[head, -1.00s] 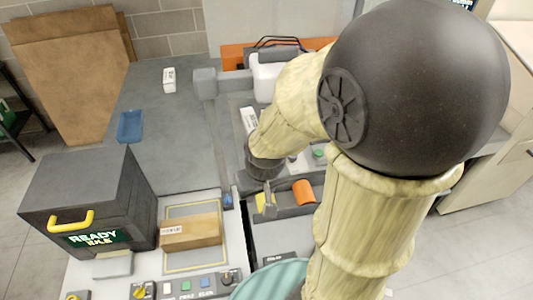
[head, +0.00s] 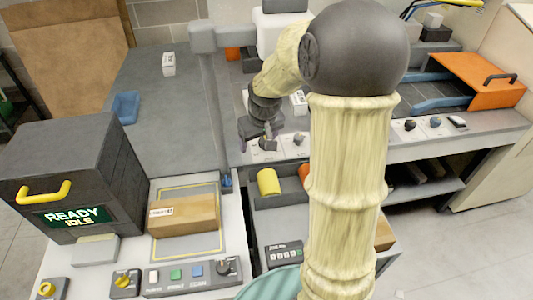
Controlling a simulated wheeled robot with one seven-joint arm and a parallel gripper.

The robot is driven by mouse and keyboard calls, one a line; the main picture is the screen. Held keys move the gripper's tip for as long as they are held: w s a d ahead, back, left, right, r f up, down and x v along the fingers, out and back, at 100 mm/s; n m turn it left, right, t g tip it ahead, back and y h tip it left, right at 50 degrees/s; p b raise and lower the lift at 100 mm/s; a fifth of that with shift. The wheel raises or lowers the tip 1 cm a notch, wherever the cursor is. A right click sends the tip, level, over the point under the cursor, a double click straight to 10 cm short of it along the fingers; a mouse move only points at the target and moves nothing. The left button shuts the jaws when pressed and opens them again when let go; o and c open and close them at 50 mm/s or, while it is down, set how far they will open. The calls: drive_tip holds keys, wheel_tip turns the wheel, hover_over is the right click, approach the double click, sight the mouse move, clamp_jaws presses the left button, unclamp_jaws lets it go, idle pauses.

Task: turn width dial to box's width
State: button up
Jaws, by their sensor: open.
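The brown cardboard box (head: 183,215) with a white label lies on a yellow-outlined pad on the light bench at the left. My gripper (head: 262,140) is open and points down at the grey control panel in the middle. It is at or just above a dark knob (head: 268,145) there; I cannot tell whether they touch. A second dark knob (head: 299,139) sits just to its right. More dark knobs (head: 410,125) (head: 435,122) show further right on the panel. The panel's lettering is too small to read, so I cannot tell which knob is the width dial.
A dark machine (head: 75,175) with a yellow handle and a "READY IDLE" display stands left. A yellow roll (head: 268,181) sits below the panel. An orange plate (head: 482,76) is at the right. My arm hides part of the panel.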

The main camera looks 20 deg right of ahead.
drive_tip(key=w+d+f+t+b, duration=0.1)
drive_tip(key=w+d+f+b, duration=0.4)
drive_tip(key=w+d, duration=0.4)
drive_tip(key=shift+w+f+y+b, duration=0.2)
drive_tip(key=shift+w+y+b, duration=0.15)
drive_tip(key=shift+w, duration=0.55)
drive_tip(key=shift+d, duration=0.1)
drive_tip(key=x, duration=1.2)
drive_tip(key=c, duration=1)
drive_tip(key=shift+o, duration=0.2)
